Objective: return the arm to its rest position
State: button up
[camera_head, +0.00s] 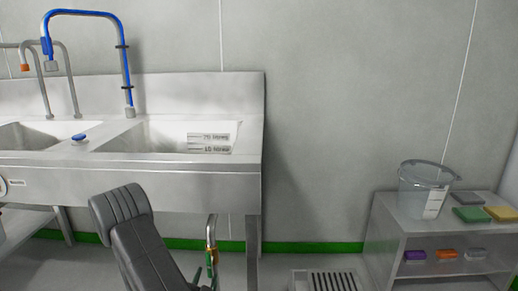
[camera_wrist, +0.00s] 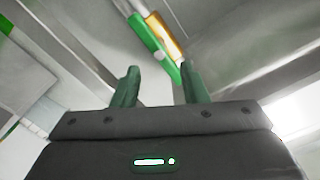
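My gripper (camera_wrist: 159,72) shows in the wrist view with its two green fingers apart and nothing visibly held between them. A green and orange fitting on a pale pipe (camera_wrist: 157,38) lies beyond the fingertips; I cannot tell the exact gap. In the head view, my dark grey arm (camera_head: 140,240) reaches down in front of the sink's front edge.
A steel double sink (camera_head: 120,182) with a blue tap (camera_head: 126,70) stands close behind my arm. A pipe with a coloured fitting (camera_head: 211,255) hangs beneath it. A shelf unit (camera_head: 385,235) with a clear bucket (camera_head: 414,190) stands right, beyond a floor grate (camera_head: 333,281).

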jog(key=s, duration=0.6)
jog(key=shift+s+a, duration=0.15)
jog(key=shift+s, duration=0.1)
jog(key=shift+s, duration=0.1)
